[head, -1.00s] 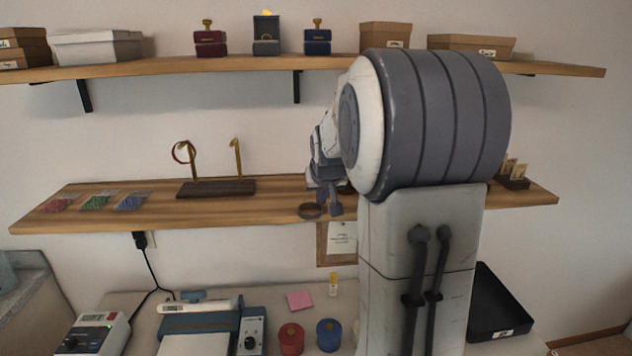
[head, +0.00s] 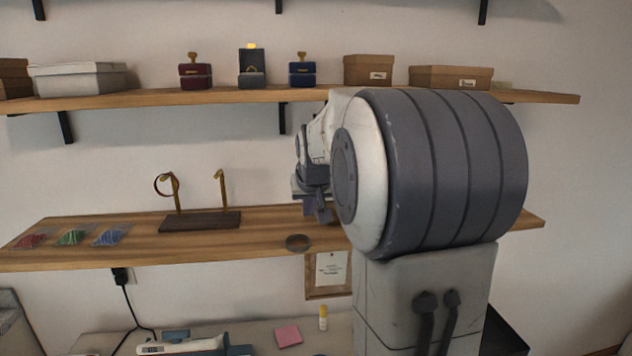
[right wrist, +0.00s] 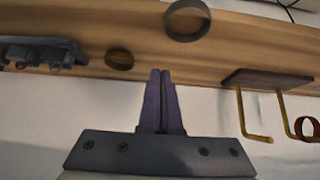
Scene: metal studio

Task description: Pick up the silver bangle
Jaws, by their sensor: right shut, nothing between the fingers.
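The silver bangle (head: 298,248) is a grey ring lying on the lower wooden shelf, near its front edge. In the right wrist view the bangle (right wrist: 187,37) is beyond my fingertips, slightly to the right, and apart from them. My right gripper (head: 323,213) is above the shelf, up and to the right of the bangle in the head view. Its fingers (right wrist: 160,73) are together in the right wrist view, with nothing between them. My right arm hides part of the shelf. My left gripper is not in view.
A dark stand (head: 200,221) with two brass posts is on the lower shelf; a reddish bangle (head: 156,186) hangs on one. Coloured bags (head: 71,237) lie farther left. A small brown round thing (right wrist: 119,59) is near my fingers. The upper shelf (head: 215,96) holds boxes.

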